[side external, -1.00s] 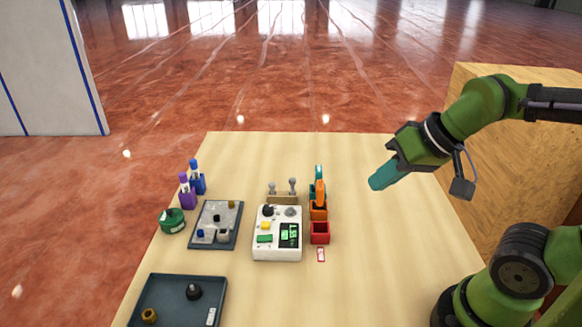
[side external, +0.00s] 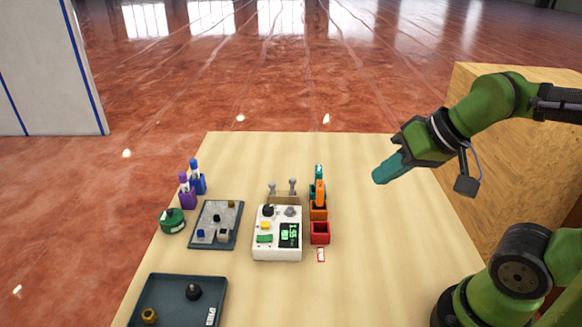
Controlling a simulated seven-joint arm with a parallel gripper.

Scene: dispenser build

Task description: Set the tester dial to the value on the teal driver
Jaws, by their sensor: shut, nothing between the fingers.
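The white tester (side external: 278,246) stands in the middle of the table. It has a black dial (side external: 268,210), a grey knob, yellow and green buttons, and a dark screen (side external: 289,235) with green digits that look like 1.55, too small to be sure. The teal driver (side external: 319,172) stands upright in a holder to the right of the tester, behind an orange driver (side external: 320,192). Any value on it is too small to read. My gripper (side external: 379,178), with teal fingers, is shut and empty in the air, to the right of the drivers and apart from everything.
A red bin (side external: 320,233) stands right of the tester, with a small red-edged tag (side external: 321,255) before it. Left are a parts tray (side external: 234,239), purple (side external: 187,195) and blue (side external: 197,180) bottles and a green round container (side external: 172,221). A dark tray (side external: 165,282) lies front left.

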